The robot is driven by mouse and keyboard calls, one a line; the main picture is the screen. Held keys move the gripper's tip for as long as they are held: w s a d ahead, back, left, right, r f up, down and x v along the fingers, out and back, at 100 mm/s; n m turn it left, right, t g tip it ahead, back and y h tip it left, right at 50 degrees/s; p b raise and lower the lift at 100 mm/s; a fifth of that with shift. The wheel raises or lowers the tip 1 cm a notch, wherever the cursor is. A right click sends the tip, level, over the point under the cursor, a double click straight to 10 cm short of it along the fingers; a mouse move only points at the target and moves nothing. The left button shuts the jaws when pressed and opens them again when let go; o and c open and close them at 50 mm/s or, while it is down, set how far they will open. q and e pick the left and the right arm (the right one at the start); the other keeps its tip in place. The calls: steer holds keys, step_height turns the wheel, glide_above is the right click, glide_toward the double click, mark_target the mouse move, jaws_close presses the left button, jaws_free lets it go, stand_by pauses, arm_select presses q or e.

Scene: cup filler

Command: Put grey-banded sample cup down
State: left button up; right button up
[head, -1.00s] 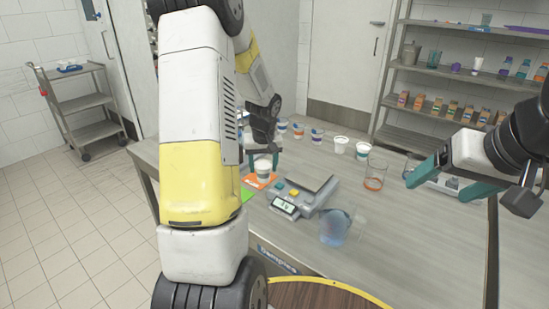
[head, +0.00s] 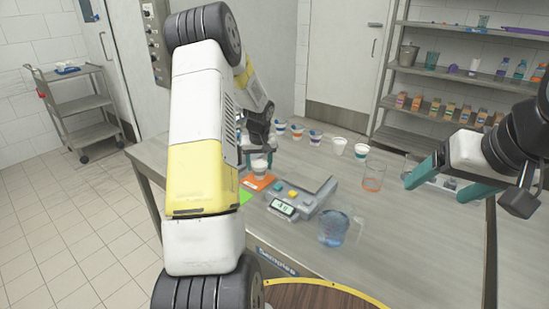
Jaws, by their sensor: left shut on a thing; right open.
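The grey-banded sample cup (head: 259,167) is a small white cup at the middle left of the table. It is upright, over or on an orange card (head: 252,185); I cannot tell whether it touches the card. My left gripper (head: 260,154) is shut on the cup from above and behind, and the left arm hides part of that area. My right gripper (head: 446,184) is open and empty at the right, above the table, with its teal fingers apart.
A grey scale (head: 304,198) and a clear jug of blue liquid (head: 334,229) stand right of the cup. A green card (head: 246,196) lies in front. A glass beaker (head: 373,177) and a row of cups (head: 338,146) stand behind. The table's (head: 410,262) front right is clear.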

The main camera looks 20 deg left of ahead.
arm_select(q)
steer(key=shift+f, duration=0.1)
steer(key=o, duration=1.5)
steer(key=shift+c, duration=0.2)
steer(key=s+d+r+m, duration=0.1)
steer(key=s+d+r, duration=0.25)
steer(key=r, duration=0.55)
steer(key=s+d+r, duration=0.2)
steer(key=s+r, duration=0.3)
steer(key=r, duration=0.5)
steer(key=s+d+r+m+t+h, duration=0.1)
steer(key=s+d, duration=0.3)
steer(key=s, duration=0.4)
steer(key=s+d+r+m+t+h, duration=0.1)
steer(key=s+d+r+m, duration=0.1)
steer(key=s, duration=0.6)
steer(key=s+d+r+m+t+h, duration=0.1)
steer(key=s+d+r, duration=0.2)
steer(key=s+d, duration=0.3)
steer(key=shift+s+r+m+h, duration=0.3)
steer(key=shift+s+r+m, duration=0.1)
steer(key=shift+s, duration=0.85)
